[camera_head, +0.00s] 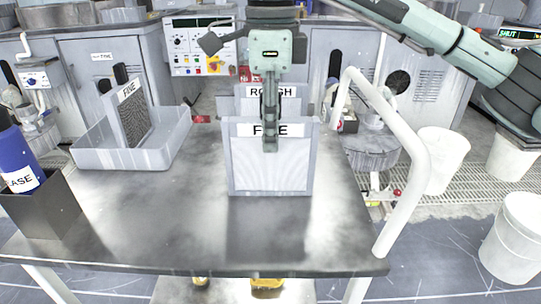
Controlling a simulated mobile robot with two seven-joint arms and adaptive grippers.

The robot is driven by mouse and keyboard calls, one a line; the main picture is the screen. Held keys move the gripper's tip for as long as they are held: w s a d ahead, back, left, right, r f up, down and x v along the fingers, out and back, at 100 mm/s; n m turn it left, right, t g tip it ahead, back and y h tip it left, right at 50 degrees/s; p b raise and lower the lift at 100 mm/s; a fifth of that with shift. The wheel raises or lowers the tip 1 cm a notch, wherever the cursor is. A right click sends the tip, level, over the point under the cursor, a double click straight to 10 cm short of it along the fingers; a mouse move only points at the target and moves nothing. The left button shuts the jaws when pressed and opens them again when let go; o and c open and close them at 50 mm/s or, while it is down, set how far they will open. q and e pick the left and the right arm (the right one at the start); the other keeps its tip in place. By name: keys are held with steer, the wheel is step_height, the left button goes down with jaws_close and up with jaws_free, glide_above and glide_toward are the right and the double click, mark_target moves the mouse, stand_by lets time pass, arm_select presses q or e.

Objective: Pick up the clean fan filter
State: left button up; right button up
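A pale grey framed filter (245,168) with a light panel stands upright on the dark table; its label shows an F and an E, the middle letters hidden by my gripper. A similar filter labelled ROUGH (284,92) stands behind it, mostly covered. A filter labelled FINE (136,116) with a dark panel stands tilted in the grey tray at the left. My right gripper (269,148) points down in front of the upper middle of the front filter, seen edge-on. Its finger gap is hidden, and I cannot tell whether it touches the filter. My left gripper is out of view.
The grey tray (95,158) sits at the table's back left. A dark box (42,208) with a blue bottle (18,160) stands at the front left. A white rail (414,165) rises at the table's right edge. The front middle of the table (170,225) is clear.

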jaws_close()
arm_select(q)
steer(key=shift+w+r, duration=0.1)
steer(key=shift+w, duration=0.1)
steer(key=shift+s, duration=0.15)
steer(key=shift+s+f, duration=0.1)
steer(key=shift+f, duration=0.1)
arm_select(e)
steer(key=shift+r, duration=0.15)
